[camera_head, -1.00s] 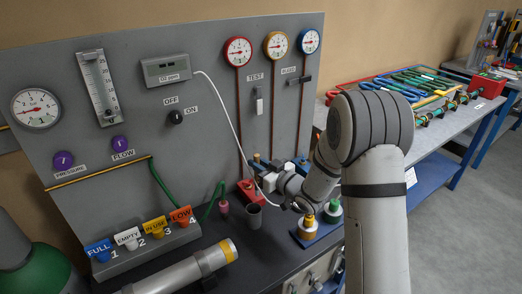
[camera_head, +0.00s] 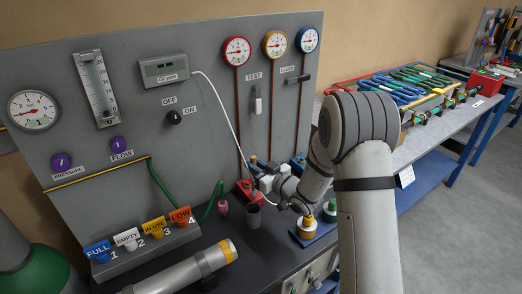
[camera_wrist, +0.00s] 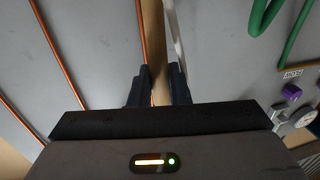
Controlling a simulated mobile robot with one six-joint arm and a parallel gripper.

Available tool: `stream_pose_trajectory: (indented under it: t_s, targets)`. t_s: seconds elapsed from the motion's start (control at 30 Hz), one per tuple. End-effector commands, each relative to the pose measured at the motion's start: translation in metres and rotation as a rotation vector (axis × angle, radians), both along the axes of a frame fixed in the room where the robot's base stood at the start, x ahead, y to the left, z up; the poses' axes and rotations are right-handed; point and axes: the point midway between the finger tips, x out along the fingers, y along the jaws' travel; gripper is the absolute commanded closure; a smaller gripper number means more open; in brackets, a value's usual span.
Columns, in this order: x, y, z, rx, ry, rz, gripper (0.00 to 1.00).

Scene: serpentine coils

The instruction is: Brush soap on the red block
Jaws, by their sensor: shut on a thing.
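In the head view the red block (camera_head: 244,190) sits on the dark bench at the foot of the grey panel, among small white fittings, partly covered. My wrist (camera_head: 285,188) is just right of it. In the wrist view my gripper (camera_wrist: 157,88) is shut on a brown, stick-like handle (camera_wrist: 153,40), probably the brush. Its bristle end cannot be made out. A dark grey cup (camera_head: 253,216) stands in front of the red block; its contents cannot be seen. I cannot tell which thing holds the soap.
A yellow-and-white container (camera_head: 307,228) and a green one (camera_head: 330,211) stand on a blue tray right of the cup. A grey cylinder (camera_head: 190,273) lies at the front. Coloured numbered tags (camera_head: 140,235) stand at left. A thin white tube (camera_head: 228,108) hangs down the panel.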

Motion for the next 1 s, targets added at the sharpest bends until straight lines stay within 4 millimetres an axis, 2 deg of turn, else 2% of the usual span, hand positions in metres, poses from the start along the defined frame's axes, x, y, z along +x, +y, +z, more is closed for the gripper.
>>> stream_pose_trajectory:
  t_s: [0.1, 0.17, 0.2, 0.8, 1.0]
  targets:
    - [-0.003, -0.006, -0.003, 0.000, 0.000, 0.001, 1.00]
    - [-0.002, -0.006, 0.006, -0.001, -0.001, 0.001, 1.00]
    - [-0.002, -0.006, 0.018, 0.001, -0.006, 0.000, 1.00]
    - [-0.002, -0.009, 0.070, -0.001, -0.001, -0.004, 1.00]
    - [-0.001, -0.009, 0.078, 0.000, 0.000, -0.004, 1.00]
